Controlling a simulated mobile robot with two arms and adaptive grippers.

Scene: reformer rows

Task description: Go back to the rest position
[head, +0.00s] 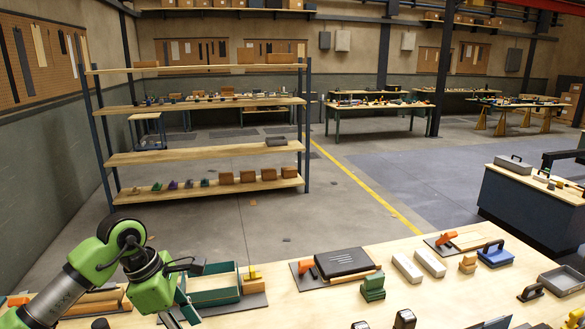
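My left arm comes in from the lower left with green joints and bends over the near workbench (300,285). My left gripper (178,308) points down at the bench beside a dark green open tray (222,296). Its fingertips are small, partly hidden by the wrist and close to the lower frame edge, so its opening and any contact with the tray cannot be made out. My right arm and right gripper do not show in the head view.
A wooden shelf rack (205,153) stands behind. Open floor (340,205) lies beyond the bench.

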